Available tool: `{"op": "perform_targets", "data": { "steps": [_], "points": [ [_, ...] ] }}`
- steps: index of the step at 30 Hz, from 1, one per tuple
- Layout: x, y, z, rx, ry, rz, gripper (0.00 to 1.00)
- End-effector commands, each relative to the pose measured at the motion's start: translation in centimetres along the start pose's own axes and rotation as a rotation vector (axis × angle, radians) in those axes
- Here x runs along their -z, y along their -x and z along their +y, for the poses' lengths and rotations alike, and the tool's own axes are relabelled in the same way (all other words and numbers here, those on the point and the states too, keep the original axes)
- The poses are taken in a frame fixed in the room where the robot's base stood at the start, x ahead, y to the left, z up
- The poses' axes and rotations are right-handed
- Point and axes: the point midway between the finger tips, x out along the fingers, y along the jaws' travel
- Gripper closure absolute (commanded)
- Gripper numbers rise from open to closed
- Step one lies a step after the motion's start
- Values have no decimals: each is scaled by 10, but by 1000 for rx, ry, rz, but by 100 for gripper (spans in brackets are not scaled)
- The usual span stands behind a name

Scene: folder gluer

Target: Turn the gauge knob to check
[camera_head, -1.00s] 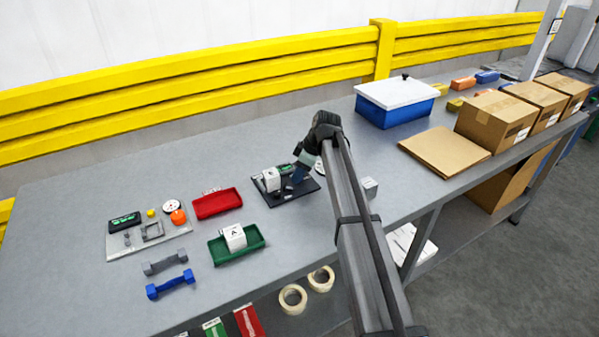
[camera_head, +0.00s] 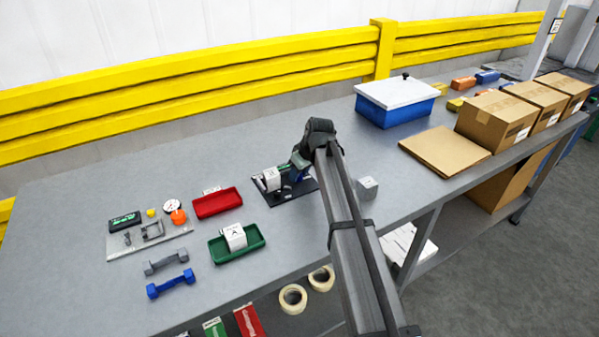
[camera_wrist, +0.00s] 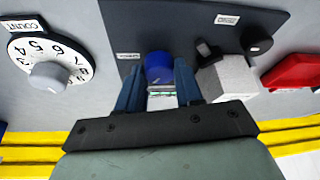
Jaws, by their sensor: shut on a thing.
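A dark gauge plate (camera_head: 289,194) lies on the bench; in the wrist view the plate (camera_wrist: 190,30) fills the upper middle. A blue round knob (camera_wrist: 158,64) stands on it between my gripper's (camera_wrist: 158,80) two blue fingers, which are shut on it. In the head view my gripper (camera_head: 298,172) is low over the plate, and my arm hides part of it. A white box (camera_head: 271,178) sits on the plate; the wrist view shows it (camera_wrist: 226,78) right of the fingers. A black knob (camera_wrist: 257,41) is at the plate's right side. Small labels on the plate are unreadable.
A white number dial (camera_wrist: 47,58) labelled COUNT lies left of the plate in the wrist view. A red tray (camera_head: 217,203) and a green tray (camera_head: 237,244) are left of the plate in the head view. A grey cube (camera_head: 367,188) stands to the right.

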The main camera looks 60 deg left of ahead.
Motion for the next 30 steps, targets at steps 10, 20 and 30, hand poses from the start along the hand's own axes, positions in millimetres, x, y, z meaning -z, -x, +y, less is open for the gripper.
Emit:
{"op": "perform_targets", "data": {
  "steps": [10,20,30],
  "points": [
    [0,0,-3,-126,-302,0,95],
    [2,-1,-4,-246,-588,0,95],
    [3,-1,-5,-346,-833,0,95]
  ]
}}
